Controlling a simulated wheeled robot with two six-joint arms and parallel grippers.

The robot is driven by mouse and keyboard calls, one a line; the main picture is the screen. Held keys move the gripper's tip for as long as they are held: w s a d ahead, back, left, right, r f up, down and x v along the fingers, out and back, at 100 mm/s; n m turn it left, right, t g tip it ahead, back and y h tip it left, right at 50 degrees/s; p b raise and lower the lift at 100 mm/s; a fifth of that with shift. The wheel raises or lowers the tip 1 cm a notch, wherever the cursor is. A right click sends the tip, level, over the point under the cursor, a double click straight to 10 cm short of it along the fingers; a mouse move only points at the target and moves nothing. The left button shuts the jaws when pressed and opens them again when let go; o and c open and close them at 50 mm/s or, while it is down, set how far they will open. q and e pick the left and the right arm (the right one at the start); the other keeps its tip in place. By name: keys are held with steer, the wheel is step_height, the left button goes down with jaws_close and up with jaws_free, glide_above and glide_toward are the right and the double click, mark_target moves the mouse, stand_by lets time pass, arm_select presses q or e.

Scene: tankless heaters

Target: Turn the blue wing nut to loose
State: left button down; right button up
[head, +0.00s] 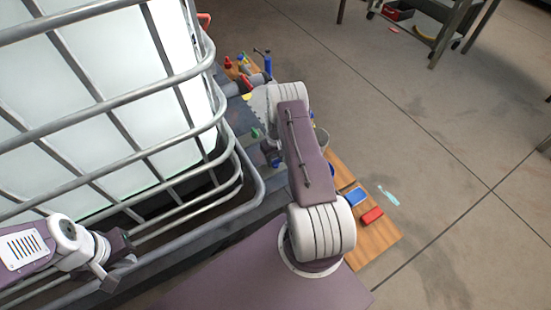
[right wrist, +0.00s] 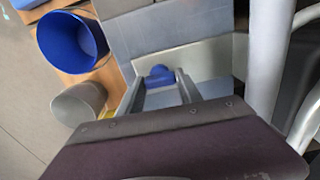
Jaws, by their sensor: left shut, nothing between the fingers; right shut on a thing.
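The blue wing nut (right wrist: 158,74) shows in the right wrist view, in front of a grey surface. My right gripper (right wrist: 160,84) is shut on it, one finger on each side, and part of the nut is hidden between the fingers. In the head view my right arm covers the area of that gripper, so the nut cannot be made out clearly there. My left gripper (head: 117,272) is at the lower left of the head view, shut and empty, near the metal cage and away from the nut.
A white tank in a metal cage (head: 113,102) fills the left. A blue bucket (right wrist: 70,42) and a grey bucket (right wrist: 80,104) stand beside my right gripper.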

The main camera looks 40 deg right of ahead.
steer(key=n, duration=0.3)
steer(key=shift+n+p, duration=0.3)
steer(key=n, duration=0.3)
steer(key=shift+n, duration=0.3)
steer(key=n, duration=0.3)
steer(key=shift+n+p, duration=0.4)
steer(key=n, duration=0.3)
steer(key=shift+n, duration=0.3)
steer(key=n, duration=0.3)
steer(key=shift+n, duration=0.3)
steer(key=n, duration=0.3)
steer(key=shift+n, duration=0.3)
steer(key=n, duration=0.4)
steer(key=shift+p, duration=0.35)
steer(key=shift+n, duration=1.8)
